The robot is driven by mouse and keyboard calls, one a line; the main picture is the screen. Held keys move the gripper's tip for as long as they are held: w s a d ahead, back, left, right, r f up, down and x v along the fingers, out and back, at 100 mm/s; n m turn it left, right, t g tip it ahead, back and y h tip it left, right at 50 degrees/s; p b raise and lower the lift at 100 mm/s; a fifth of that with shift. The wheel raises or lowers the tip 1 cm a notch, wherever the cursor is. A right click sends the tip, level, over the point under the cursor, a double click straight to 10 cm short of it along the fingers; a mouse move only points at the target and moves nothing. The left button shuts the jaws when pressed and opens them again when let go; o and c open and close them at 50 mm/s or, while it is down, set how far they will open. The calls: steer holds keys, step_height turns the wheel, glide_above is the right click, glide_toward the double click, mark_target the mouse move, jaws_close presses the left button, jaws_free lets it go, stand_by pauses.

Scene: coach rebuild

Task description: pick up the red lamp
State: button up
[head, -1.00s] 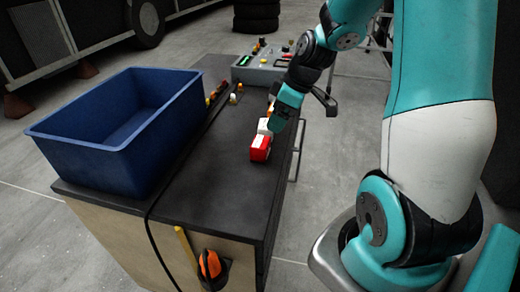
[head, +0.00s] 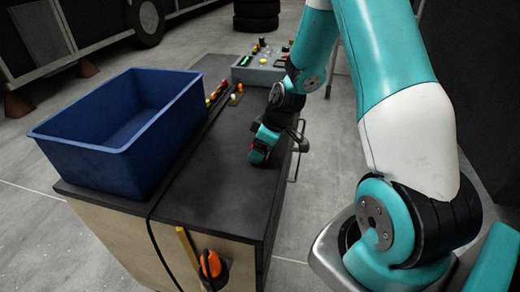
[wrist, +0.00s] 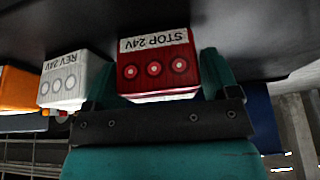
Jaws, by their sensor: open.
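The red lamp (wrist: 155,65) is a box marked "STOP 24V" with several round red lenses on its near face. In the wrist view it sits between the two teal fingers of my gripper (wrist: 160,82), with one finger at either side. The fingers are open, and I cannot tell whether either touches the lamp. In the head view my gripper (head: 262,148) is low over the dark bench top (head: 215,190) and hides nearly all of the lamp.
A white lamp (wrist: 72,82) marked "REV 24V" stands close left of the red one, with an orange block (wrist: 15,90) beyond. A blue bin (head: 90,165) fills the bench's left side. A grey control box (head: 268,74) stands behind. The near bench top is clear.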

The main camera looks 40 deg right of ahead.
steer(key=c, duration=0.7)
steer(key=shift+c, duration=0.2)
steer(key=shift+r, duration=0.15)
